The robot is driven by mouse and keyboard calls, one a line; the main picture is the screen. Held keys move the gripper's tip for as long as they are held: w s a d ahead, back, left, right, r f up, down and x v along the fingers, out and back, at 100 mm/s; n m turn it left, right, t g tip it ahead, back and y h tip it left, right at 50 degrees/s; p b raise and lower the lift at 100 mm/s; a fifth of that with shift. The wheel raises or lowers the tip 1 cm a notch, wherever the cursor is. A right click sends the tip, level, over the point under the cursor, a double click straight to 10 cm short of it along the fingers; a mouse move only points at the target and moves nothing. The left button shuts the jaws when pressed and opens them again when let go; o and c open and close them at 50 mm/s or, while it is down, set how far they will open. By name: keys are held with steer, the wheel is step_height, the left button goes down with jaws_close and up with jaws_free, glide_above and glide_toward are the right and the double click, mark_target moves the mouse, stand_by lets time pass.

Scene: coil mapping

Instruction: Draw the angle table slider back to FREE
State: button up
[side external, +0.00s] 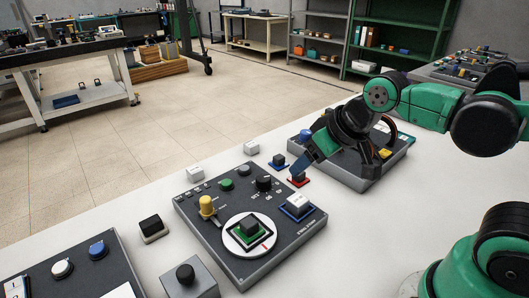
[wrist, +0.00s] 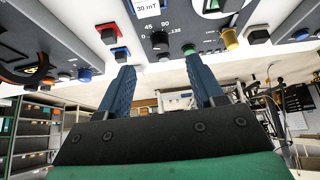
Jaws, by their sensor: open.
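The grey control panel (side external: 285,252) lies mid-bench in the side view. Its round white table (side external: 233,248) carries a dark square block (side external: 250,226) in green. A yellow knob (side external: 207,205) stands at its left; it also shows in the wrist view (wrist: 230,38). It appears to be the slider, but its marks are too small to read. A black knob (side external: 264,184) and a green button (side external: 226,184) stand on the far side. The wrist view shows this black knob (wrist: 160,40) by a 45–90–135 scale. My gripper (side external: 312,158) is open and empty, above and beyond the panel's far right side.
Below my gripper is a black block on a red base (side external: 299,180), with a blue-based one (side external: 279,162) beside it. Another panel (side external: 372,172) lies behind the gripper. Small white blocks, a black block (side external: 151,226) and a grey box (side external: 203,284) surround the main panel.

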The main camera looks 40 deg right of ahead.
steer(key=w+a+r+n+g, duration=0.1)
steer(key=w+a+r+g, duration=0.1)
steer(key=w+a, duration=0.25)
steer(key=n+g, duration=0.2)
steer(key=g, duration=0.2)
glide_above(205, 198)
step_height(205, 198, down, 7)
steer(key=shift+s+d+r, duration=0.1)
steer(key=shift+d+r, duration=0.05)
steer(key=shift+r, duration=0.05)
steer(key=shift+a+f+g, duration=0.2)
steer(key=shift+f+g, duration=0.1)
steer(key=shift+f, duration=2.7)
jaws_close()
